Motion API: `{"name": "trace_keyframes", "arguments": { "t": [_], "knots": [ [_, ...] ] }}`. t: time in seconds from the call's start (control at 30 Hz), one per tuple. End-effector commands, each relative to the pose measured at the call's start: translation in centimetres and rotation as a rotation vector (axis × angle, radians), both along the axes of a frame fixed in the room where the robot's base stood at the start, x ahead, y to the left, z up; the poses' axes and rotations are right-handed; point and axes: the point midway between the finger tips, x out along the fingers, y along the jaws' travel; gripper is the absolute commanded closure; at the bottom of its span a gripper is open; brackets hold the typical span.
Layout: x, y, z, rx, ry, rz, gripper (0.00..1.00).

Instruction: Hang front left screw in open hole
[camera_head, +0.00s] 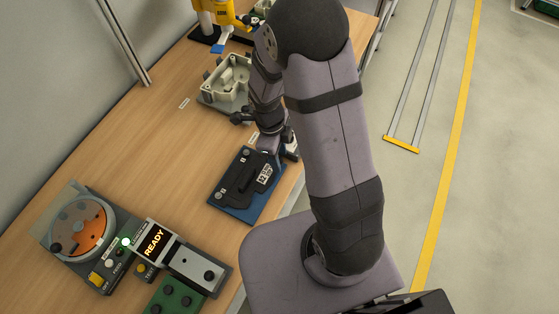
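My gripper (270,148) is low over the upper right part of a blue mat (232,209), on the bench's right side. My wrist hides most of it, so its fingers and anything between them cannot be made out. A flat black part (238,178) with a white printed label lies on the blue mat beside my gripper. Small round spots show near its corners; I cannot tell which are screws and which are open holes. An open beige housing (226,82) stands further back, partly behind my arm. No screw can be made out for certain.
A rotary device with an orange disc (88,233) stands front left, beside a lit READY display (154,242). A grey block (201,268) and a green block (175,298) are near the front edge. A yellow machine (222,14) stands at the back. The bench's left middle is clear.

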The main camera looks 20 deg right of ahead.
Motion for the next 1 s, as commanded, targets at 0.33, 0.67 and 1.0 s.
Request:
{"name": "trace_keyframes", "arguments": {
  "t": [0.33,0.67,1.0],
  "knots": [
    [0.0,0.0,0.0,0.000,0.000,0.000,1.00],
    [0.0,0.0,0.0,0.000,0.000,0.000,1.00],
    [0.1,0.0,1.2,-0.001,-0.003,0.000,1.00]
  ]
}}
